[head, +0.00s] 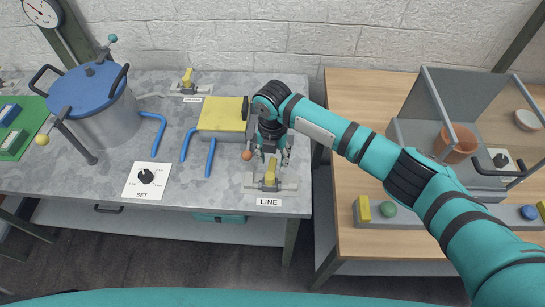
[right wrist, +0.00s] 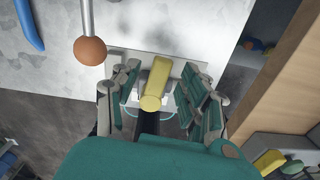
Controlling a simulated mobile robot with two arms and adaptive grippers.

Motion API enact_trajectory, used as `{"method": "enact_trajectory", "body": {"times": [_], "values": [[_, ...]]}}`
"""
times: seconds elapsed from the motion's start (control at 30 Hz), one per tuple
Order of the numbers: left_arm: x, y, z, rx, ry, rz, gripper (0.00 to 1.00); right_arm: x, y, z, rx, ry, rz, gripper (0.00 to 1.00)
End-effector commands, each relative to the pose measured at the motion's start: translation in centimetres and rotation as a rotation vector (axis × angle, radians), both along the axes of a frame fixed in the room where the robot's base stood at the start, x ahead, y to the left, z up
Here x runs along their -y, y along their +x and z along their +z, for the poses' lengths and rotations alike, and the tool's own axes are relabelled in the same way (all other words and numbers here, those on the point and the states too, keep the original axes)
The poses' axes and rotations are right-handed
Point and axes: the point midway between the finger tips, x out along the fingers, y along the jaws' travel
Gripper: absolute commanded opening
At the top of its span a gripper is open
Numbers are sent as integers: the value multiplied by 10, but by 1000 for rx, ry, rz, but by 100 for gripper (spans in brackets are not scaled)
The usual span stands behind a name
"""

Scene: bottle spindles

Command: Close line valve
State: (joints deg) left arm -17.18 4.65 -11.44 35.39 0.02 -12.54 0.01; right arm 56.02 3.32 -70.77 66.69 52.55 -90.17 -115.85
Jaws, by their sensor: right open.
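The line valve has a yellow handle (head: 270,179) on a grey pipe fitting behind the LINE label (head: 269,202), near the front right corner of the metal table. In the right wrist view the yellow handle (right wrist: 157,84) lies between the spread fingers, with a gap on each side. My right gripper (head: 271,156) is open, reaching down just behind and above the valve. It also shows in the right wrist view (right wrist: 161,92). Whether the fingers reach the handle's depth is unclear. My left gripper is out of view.
A lever with an orange ball (right wrist: 90,50) stands close to the left of the gripper. A yellow-topped block (head: 222,114), blue handles, a SET dial (head: 146,177) and a blue-lidded pot (head: 88,89) are further left. A wooden table (head: 350,215) stands right, across a gap.

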Motion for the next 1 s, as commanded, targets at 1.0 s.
{"method": "enact_trajectory", "body": {"times": [1.0], "values": [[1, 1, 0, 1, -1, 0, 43, -1, 0, 115, 2, 2, 1, 44]]}}
